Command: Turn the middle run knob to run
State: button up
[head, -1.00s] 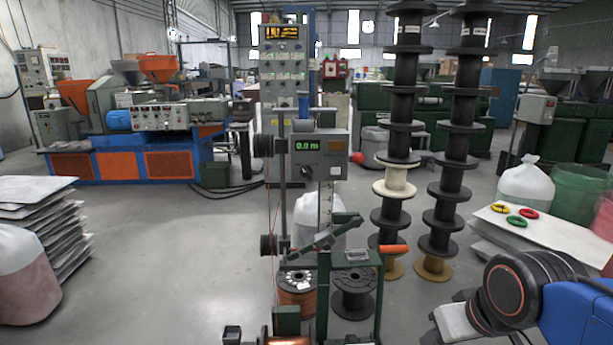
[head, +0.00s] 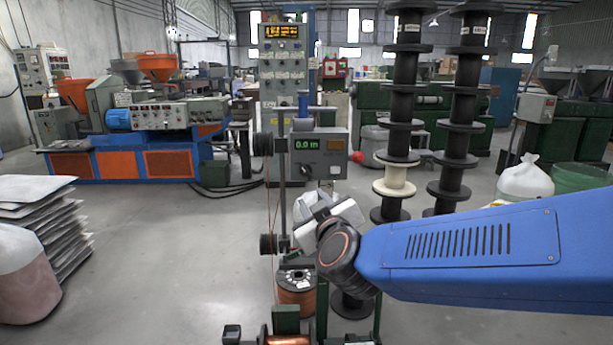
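A grey control box (head: 336,143) with a green "0.0 m" display stands on the machine column in the middle of the head view. A black knob (head: 306,171) sits on the lower left of its front; its pointer setting is too small to read, and I cannot tell whether it is the middle run knob. An upper panel (head: 282,60) carries several small controls, too small to read. My gripper (head: 314,226), white, is below the box, apart from the knob in the picture. Its fingers are not clear, so I cannot tell whether it is open or shut.
My blue arm reaches in from the right and hides much of the lower right. A copper spool (head: 296,290) stands on the floor below the gripper. Tall stacks of black spools (head: 404,95) rise right of the box. The floor at left centre is clear.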

jog(key=t+h, duration=0.1)
jog(key=h, duration=0.2)
send_near(306, 173)
jog(key=w, duration=0.8)
jog(key=shift+w+d, duration=0.15)
jog(key=shift+w, duration=0.2)
grip_shut()
